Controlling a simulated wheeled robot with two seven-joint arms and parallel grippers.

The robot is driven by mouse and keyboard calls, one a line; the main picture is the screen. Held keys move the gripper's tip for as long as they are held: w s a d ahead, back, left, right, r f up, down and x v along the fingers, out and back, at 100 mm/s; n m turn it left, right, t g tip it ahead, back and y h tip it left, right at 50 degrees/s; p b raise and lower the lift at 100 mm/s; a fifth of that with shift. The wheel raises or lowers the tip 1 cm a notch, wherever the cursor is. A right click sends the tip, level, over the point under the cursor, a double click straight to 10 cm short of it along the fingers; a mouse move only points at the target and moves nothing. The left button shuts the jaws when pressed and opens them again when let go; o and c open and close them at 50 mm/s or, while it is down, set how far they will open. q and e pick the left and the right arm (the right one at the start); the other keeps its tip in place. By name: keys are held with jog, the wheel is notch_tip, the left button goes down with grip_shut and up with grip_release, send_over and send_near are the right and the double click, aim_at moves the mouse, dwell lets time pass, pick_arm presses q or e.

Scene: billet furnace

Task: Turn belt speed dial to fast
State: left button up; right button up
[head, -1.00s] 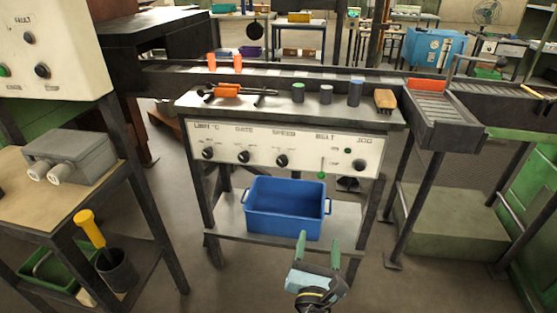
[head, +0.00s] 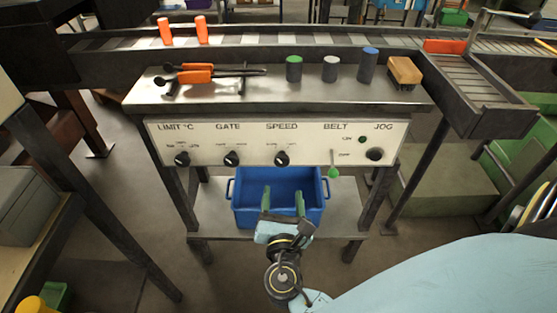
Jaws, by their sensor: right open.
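The white control panel (head: 257,143) on the front of the bench has labels LIMIT °C, GATE, SPEED, BELT and JOG. The black speed dial (head: 282,158) sits under the SPEED label; its small markings are too fine to read surely. The belt lever (head: 333,173) with a green knob hangs down to its right. My right gripper (head: 283,201) is open and empty, below the panel and under the speed dial, in front of the blue bin, with its green fingers pointing up and apart. My left gripper is not in the picture.
The gate dial (head: 231,158), limit dial (head: 182,159) and jog knob (head: 375,154) share the panel. The blue bin (head: 240,215) stands on the shelf below. A conveyor runs behind.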

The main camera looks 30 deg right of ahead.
aim_at(282, 163)
jog(key=x, duration=0.9)
jog(key=shift+w+d, duration=0.1)
jog(key=shift+w, duration=0.15)
jog(key=shift+w+d, duration=0.2)
jog(key=shift+w, duration=0.2)
jog(key=shift+c, duration=1)
jog(key=c, duration=0.5)
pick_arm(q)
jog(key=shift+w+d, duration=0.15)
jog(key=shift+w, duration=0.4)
pick_arm(e)
jog(key=c, duration=0.3)
